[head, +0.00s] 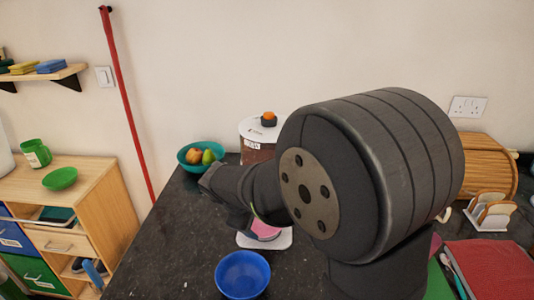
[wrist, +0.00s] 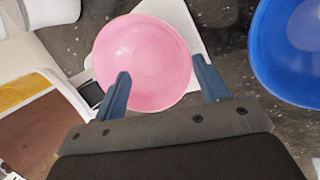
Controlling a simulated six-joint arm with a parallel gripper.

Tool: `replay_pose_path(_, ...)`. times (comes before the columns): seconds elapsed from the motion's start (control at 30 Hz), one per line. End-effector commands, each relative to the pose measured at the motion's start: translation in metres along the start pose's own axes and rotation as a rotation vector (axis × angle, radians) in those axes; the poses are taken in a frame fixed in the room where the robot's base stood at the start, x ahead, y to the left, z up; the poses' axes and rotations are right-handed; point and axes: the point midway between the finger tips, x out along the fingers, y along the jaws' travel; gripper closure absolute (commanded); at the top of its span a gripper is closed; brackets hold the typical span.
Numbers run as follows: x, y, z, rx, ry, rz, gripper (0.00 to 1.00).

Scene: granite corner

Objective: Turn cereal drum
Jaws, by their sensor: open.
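The cereal drum is a clear-walled dispenser with brown cereal, a white lid (head: 252,127) and an orange knob (head: 269,118), standing behind my arm in the head view. Its brown-filled body (wrist: 42,135) also shows at the left of the wrist view. A pink bowl (head: 266,231) sits on a white base (head: 277,241) in front of it. My gripper (wrist: 161,69) is open, its two blue-grey fingers apart over the near part of the pink bowl (wrist: 145,50) in the wrist view. Nothing shows held between them. My arm hides much of the drum in the head view.
A blue bowl (head: 243,275) stands in front of the pink bowl. A teal bowl (head: 190,153) with fruit is left of the drum. A toast rack (head: 490,210), a wooden bread bin (head: 487,163) and a red cloth-like item (head: 490,268) are at right. Dark counter (head: 170,235) is clear at left.

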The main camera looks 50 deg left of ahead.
Motion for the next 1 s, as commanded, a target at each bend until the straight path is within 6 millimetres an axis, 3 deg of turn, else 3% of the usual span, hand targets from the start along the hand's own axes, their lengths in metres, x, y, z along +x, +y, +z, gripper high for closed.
replay_pose_path(0.27, -0.032, 0.05, -0.008, 0.045, 0.129, -0.203, 0.33)
replay_pose_path(0.47, -0.085, 0.109, -0.018, 0.017, 0.396, -0.347, 0.33)
replay_pose_path(0.67, -0.146, 0.162, -0.02, -0.06, 0.68, -0.368, 0.33)
replay_pose_path(1.0, -0.117, 0.226, 0.036, 0.081, 0.936, -0.494, 0.33)
